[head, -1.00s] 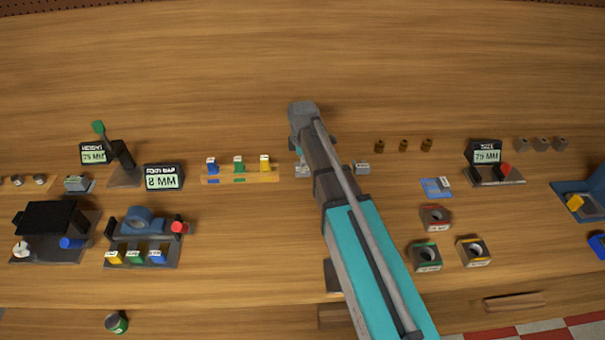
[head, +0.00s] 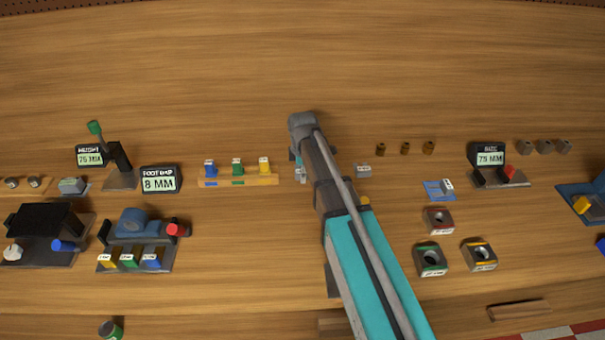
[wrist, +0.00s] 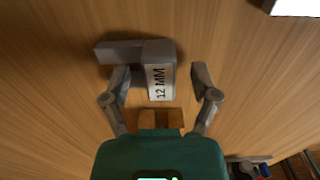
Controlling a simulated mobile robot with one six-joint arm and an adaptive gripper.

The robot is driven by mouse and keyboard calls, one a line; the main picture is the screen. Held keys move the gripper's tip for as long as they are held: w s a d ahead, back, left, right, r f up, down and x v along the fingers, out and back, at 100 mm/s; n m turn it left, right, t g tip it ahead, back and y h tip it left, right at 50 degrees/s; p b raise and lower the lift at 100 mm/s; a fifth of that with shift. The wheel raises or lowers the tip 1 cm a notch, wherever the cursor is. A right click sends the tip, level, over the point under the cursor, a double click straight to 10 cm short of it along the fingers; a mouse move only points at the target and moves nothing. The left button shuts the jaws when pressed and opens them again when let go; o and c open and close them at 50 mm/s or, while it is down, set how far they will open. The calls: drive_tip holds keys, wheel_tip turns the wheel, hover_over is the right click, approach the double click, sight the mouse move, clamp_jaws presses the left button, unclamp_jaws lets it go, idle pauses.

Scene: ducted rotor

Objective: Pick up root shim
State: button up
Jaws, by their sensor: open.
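In the wrist view a grey stepped block (wrist: 130,52) with a white label reading "12 MM" lies on the wooden bench, between and just beyond my fingertips. No label names it as the root shim. My gripper (wrist: 160,84) is open, one finger on each side of the labelled part, with no grip on it. In the head view my gripper (head: 299,170) hangs low over the bench, mostly hidden by my arm. A small grey block (head: 363,171) with a pale label lies to the right of my arm.
A wooden rack (head: 238,181) with blue, green and yellow pieces stands to the left. Several brown cylinders (head: 405,149) and ring blocks (head: 430,260) are to the right. The far bench is clear.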

clamp_jaws()
drive_tip(key=shift+r, duration=0.15)
idle(0.4)
wheel_tip(320, 180, up, 3)
drive_tip(key=p, duration=0.3)
drive_tip(key=s+d+r+p, duration=0.2)
drive_tip(key=s+r+p, duration=0.7)
drive_tip(key=s, duration=0.4)
drive_tip(key=shift+s+d+r+p, duration=0.2)
drive_tip(key=shift+s+r+p, duration=0.2)
drive_tip(key=shift+p, duration=0.1)
drive_tip(key=shift+f, duration=0.15)
